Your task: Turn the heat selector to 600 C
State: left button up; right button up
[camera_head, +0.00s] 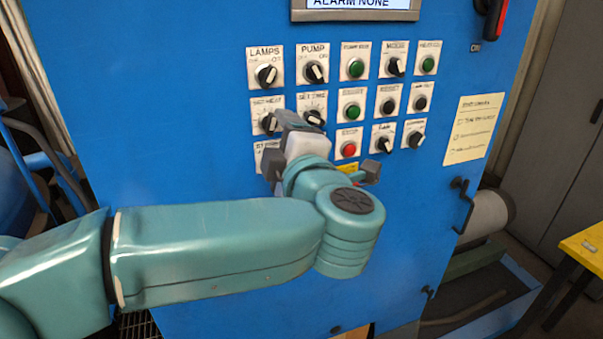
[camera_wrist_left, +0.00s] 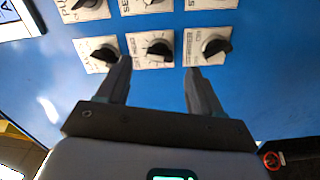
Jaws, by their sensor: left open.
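The heat selector is a black knob (camera_head: 268,122) on a white plate labelled SET HEAT, at the left of the second row on the blue panel. In the left wrist view, which is turned sideways, this knob (camera_wrist_left: 158,48) is in the middle of the near row. My left gripper (camera_head: 282,140) is open and close in front of the panel, partly covering the selectors there. In the wrist view its two fingers (camera_wrist_left: 158,78) stand to either side of the knob, seemingly short of it. The dial marks are too small to read. My right gripper is not in view.
Nearby are the LAMPS knob (camera_head: 267,75), PUMP knob (camera_head: 315,71) and SET TIME knob (camera_head: 313,116). Green buttons (camera_head: 355,67), a red button (camera_head: 348,150) and other switches fill the right. The alarm display (camera_head: 352,8) is above. A yellow table (camera_head: 583,247) stands at right.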

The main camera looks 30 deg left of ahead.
pick_arm(q)
jog(key=b+v, duration=0.2)
jog(key=v, duration=1)
jog(key=shift+d, duration=0.1)
jog(key=w+d+f+m+t+h, duration=0.2)
jog(key=w+d+f+m+h, duration=0.15)
jog(key=w+f+m, duration=0.6)
jog(key=w+d+f+m+t+h, duration=0.2)
jog(key=w+f+m+t+h, duration=0.15)
jog(key=w+f, duration=0.6)
notch_tip(320, 180, down, 16)
jog(key=s+m+g+h, duration=0.2)
jog(key=m+g+h, duration=0.1)
jog(key=m+h, duration=0.2)
jog(key=s+f+m+g+h, duration=0.1)
jog(key=s+f+g+h, duration=0.15)
jog(key=s+f, duration=0.45)
jog(key=s+f+m+g+h, duration=0.1)
jog(key=s+f+m+g, duration=0.2)
jog(key=f, duration=0.9)
jog(key=s+f+g+h, duration=0.1)
jog(key=s+f+g, duration=0.3)
jog(key=s, duration=0.4)
jog(key=s+f+g+h, duration=0.1)
jog(key=s+f+g, duration=0.3)
jog(key=s, duration=0.5)
jog(key=shift+s+d+f+m, duration=0.25)
jog(key=shift+f+m, duration=0.15)
jog(key=shift+f, duration=0.25)
